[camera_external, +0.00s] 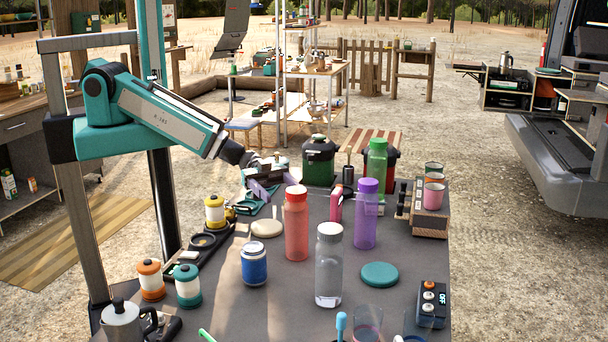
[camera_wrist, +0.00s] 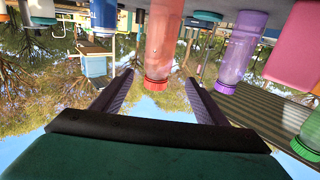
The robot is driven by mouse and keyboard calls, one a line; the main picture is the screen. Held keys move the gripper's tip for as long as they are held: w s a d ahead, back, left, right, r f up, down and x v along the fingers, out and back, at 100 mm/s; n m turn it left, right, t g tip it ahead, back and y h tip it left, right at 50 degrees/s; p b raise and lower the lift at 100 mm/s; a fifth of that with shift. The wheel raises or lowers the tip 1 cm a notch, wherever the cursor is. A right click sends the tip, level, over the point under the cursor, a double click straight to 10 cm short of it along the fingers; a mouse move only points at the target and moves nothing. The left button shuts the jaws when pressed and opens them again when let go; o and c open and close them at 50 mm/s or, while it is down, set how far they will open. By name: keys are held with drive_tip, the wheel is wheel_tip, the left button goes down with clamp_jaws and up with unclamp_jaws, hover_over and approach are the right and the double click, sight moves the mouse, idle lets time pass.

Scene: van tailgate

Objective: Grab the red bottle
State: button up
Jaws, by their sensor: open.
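The red bottle (camera_external: 296,228) stands upright on the dark table, with a red cap. In the wrist view, which appears upside down, the red bottle (camera_wrist: 164,40) hangs from the top, lined up between the two finger tips. My gripper (camera_external: 277,190) has purple fingers spread apart, with nothing held. It is just left of and behind the bottle's upper part in the external view. In the wrist view my gripper (camera_wrist: 159,78) shows a wide gap between its fingers. I cannot tell the exact distance to the bottle.
A purple bottle (camera_external: 366,214), a clear grey-capped bottle (camera_external: 329,268) and a green-capped bottle (camera_external: 377,160) stand close by on the right. A blue jar (camera_external: 254,264) and a cream disc (camera_external: 266,228) are at the left. A teal disc (camera_external: 380,274) lies near the front right.

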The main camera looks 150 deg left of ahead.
drive_tip(key=shift+w, duration=0.2)
drive_tip(key=b, duration=0.7)
approach(301, 212)
drive_tip(key=w, duration=0.3)
drive_tip(key=w+b, duration=0.2)
drive_tip(key=b, duration=0.1)
drive_tip(key=shift+w+f+b, duration=0.15)
drive_tip(key=shift+b, duration=0.25)
drive_tip(key=shift+w+b, duration=0.2)
drive_tip(key=shift+b, duration=0.15)
drive_tip(key=shift+w, duration=0.15)
drive_tip(key=shift+w, duration=0.55)
drive_tip(key=shift+w+d+r+p, duration=0.15)
drive_tip(key=shift+w+r+p, duration=0.15)
drive_tip(key=shift+w+p, duration=0.4)
drive_tip(key=shift+w+d+f+p, duration=0.15)
drive_tip(key=shift+w+p, duration=0.35)
drive_tip(key=shift+w, duration=0.75)
